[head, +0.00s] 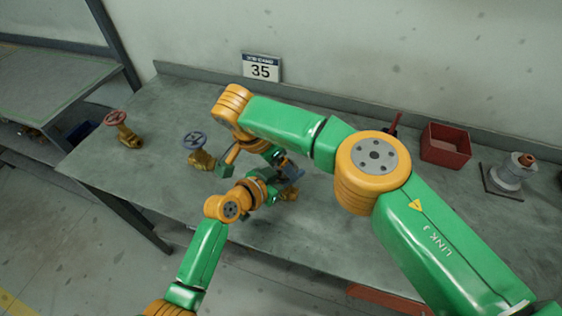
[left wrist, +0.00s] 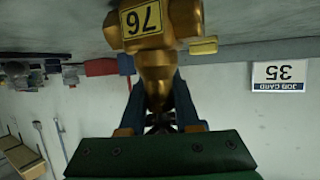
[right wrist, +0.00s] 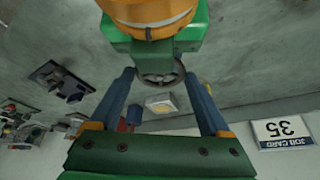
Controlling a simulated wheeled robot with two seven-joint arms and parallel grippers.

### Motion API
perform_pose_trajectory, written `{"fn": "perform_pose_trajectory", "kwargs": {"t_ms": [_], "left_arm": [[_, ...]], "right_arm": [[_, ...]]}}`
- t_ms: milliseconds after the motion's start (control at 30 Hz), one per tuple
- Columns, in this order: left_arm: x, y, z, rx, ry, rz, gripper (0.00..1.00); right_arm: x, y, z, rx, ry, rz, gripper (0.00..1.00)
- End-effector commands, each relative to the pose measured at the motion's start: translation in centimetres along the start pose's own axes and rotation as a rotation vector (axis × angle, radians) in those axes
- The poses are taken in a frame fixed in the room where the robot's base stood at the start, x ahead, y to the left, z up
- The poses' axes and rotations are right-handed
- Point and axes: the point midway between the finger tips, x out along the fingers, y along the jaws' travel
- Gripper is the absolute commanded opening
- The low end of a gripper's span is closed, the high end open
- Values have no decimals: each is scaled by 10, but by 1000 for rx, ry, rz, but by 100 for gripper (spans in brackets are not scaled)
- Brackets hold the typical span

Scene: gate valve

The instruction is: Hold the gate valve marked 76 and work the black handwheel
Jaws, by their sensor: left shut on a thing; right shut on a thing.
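The brass gate valve with a yellow tag marked 76 (left wrist: 141,19) fills the top of the left wrist view, which looks upside down. In the head view only a small brass part (head: 288,194) shows behind my arms. My left gripper (left wrist: 160,112) is shut on the valve, its blue fingers on both sides of the brass body. My right gripper (right wrist: 160,78) has its blue fingers at both sides of the dark handwheel (right wrist: 160,80) and is shut on it. In the head view my arms cover the grip points.
A valve with a red handwheel (head: 117,118) and one with a blue-grey handwheel (head: 195,141) stand on the bench left of my grippers. A red bin (head: 445,146) and a grey flanged part (head: 512,171) are at the right. A sign reading 35 (head: 261,70) is at the back.

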Motion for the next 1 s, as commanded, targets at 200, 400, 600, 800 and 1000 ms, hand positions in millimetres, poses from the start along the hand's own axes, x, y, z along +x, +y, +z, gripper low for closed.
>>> {"fn": "perform_pose_trajectory", "kwargs": {"t_ms": [200,400,600,800,1000], "left_arm": [[0,2,-1,1,2,4,0],[0,2,-1,1,2,5,0],[0,2,-1,0,2,5,0],[0,2,-1,0,1,5,0],[0,1,-1,0,2,3,0]], "right_arm": [[0,-1,0,54,1,19,25],[-1,-1,0,68,1,24,25],[-1,-2,0,68,0,23,25],[-1,-1,0,67,0,23,100],[0,-1,0,64,0,24,100]]}}
